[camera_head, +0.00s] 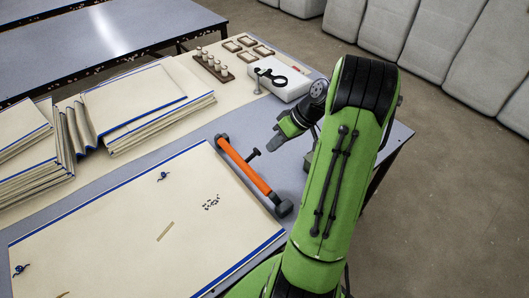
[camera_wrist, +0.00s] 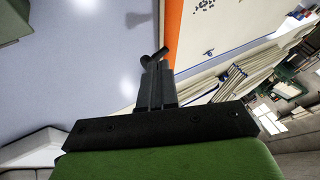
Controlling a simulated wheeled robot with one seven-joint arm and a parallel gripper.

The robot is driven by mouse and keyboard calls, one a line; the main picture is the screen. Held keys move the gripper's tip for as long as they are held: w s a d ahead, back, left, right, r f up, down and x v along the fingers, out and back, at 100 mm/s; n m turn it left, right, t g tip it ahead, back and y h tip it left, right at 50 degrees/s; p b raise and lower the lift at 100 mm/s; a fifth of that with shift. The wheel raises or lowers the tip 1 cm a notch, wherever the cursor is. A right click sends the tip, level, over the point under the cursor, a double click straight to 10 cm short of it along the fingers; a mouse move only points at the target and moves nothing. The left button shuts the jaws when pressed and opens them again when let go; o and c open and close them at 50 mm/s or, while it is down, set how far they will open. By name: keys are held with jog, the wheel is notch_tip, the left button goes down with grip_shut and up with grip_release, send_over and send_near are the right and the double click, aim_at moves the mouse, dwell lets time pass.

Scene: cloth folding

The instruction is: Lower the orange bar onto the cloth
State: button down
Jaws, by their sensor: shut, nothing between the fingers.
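The orange bar (camera_head: 247,172) has dark end blocks and a short black lever (camera_head: 253,154) that sticks out on its right side. It runs along the right edge of the cream cloth (camera_head: 120,210), which has blue borders. I cannot tell whether the bar touches the cloth. My gripper (camera_head: 279,139) is to the right of the bar, apart from it, and shut with nothing held. In the wrist view my shut fingers (camera_wrist: 156,84) point toward the black lever (camera_wrist: 155,54), with the orange bar (camera_wrist: 172,30) beyond. A gap to the lever is hard to judge.
Folded cloth stacks (camera_head: 150,105) lie at the back left. A white box (camera_head: 282,78) with a black tool on it, small pegs (camera_head: 212,66) and wooden frames (camera_head: 247,41) stand at the back. Loose dark bits (camera_head: 211,202) and a tan strip (camera_head: 165,231) lie on the cloth.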

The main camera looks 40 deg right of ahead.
jog(key=b+x, duration=0.2)
jog(key=x, duration=0.7)
jog(key=shift+b, duration=0.4)
